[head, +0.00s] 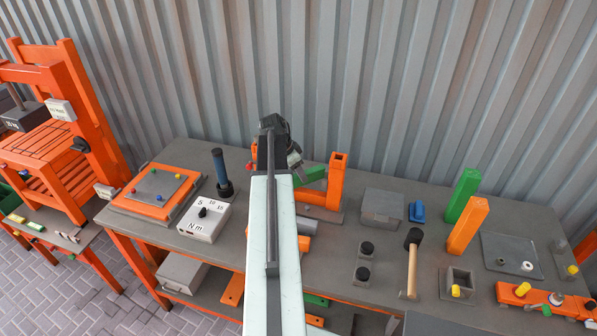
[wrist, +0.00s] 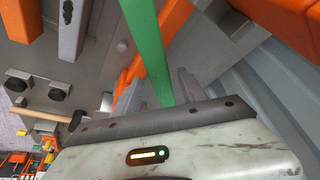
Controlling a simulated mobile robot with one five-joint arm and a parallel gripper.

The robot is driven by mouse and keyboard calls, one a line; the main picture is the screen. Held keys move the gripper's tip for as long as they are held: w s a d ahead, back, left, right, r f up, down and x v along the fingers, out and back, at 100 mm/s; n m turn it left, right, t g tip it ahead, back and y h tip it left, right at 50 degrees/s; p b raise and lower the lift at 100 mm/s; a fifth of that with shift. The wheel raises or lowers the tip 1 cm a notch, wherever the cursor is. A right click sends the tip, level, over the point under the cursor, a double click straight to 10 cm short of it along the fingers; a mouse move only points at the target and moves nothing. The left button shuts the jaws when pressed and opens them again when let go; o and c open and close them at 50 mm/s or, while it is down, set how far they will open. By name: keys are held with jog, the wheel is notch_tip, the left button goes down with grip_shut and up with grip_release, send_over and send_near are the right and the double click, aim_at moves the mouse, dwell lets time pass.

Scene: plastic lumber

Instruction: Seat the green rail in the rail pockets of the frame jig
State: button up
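The green rail (head: 313,174) shows in the head view just right of my arm's end, beside the orange frame jig (head: 321,198). In the wrist view the green rail (wrist: 148,45) runs from the top edge down between the two grey fingers of my gripper (wrist: 159,76). One finger is on each side of it, and its lower end is hidden by my gripper body. Contact between fingers and rail is unclear. In the head view my gripper (head: 294,160) is partly hidden and seen from behind. My arm covers the left part of the jig, and the rail pockets cannot be made out.
Left on the bench are a torque box (head: 204,218), a blue-handled tool (head: 220,170) and an orange-edged plate (head: 125,203). Right are a grey block (head: 382,205), a mallet (head: 411,265) and upright green (head: 463,195) and orange posts (head: 468,226). A corrugated wall stands close behind.

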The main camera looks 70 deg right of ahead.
jog(key=p+v, duration=1.2)
jog(key=v, duration=0.1)
jog(key=shift+s+d+r, duration=0.15)
jog(key=shift+d, duration=0.05)
